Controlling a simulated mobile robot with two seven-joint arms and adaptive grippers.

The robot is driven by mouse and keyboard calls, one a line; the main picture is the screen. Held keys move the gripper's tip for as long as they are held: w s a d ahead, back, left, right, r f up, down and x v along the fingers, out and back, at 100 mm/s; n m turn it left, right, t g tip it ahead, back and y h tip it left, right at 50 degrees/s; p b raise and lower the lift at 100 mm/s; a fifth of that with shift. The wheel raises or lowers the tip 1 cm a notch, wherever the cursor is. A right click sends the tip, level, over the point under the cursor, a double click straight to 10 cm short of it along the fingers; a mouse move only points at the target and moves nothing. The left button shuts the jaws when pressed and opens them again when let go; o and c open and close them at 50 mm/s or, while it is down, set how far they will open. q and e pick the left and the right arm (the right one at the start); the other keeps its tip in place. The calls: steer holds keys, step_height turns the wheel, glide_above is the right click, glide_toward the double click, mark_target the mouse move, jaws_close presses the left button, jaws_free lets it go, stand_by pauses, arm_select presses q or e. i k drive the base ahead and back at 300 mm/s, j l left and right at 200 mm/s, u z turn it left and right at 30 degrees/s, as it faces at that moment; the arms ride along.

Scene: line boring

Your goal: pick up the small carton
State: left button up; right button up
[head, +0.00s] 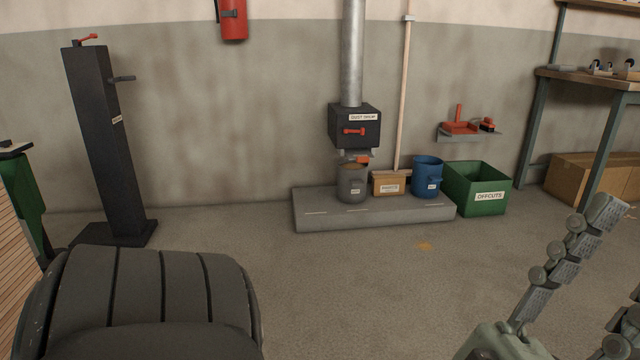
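The small carton (388,184) is a little brown box with a white label. It stands upright on a low grey concrete plinth (375,216) against the far wall, between a grey bucket (351,187) on its left and a blue bucket (426,178) on its right. A wooden pole rises just behind it. My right gripper (619,252) is at the lower right, far nearer than the carton, with its jointed fingers spread apart and nothing between them; its second finger is partly cut off by the frame. My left gripper is out of view.
A green offcuts bin (477,188) stands right of the plinth. A black pillar (105,140) stands left; a dark ribbed form fills the near left. The floor (350,270) before the plinth is clear.

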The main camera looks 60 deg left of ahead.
mark_target(384, 185)
steer(key=u, duration=1.65)
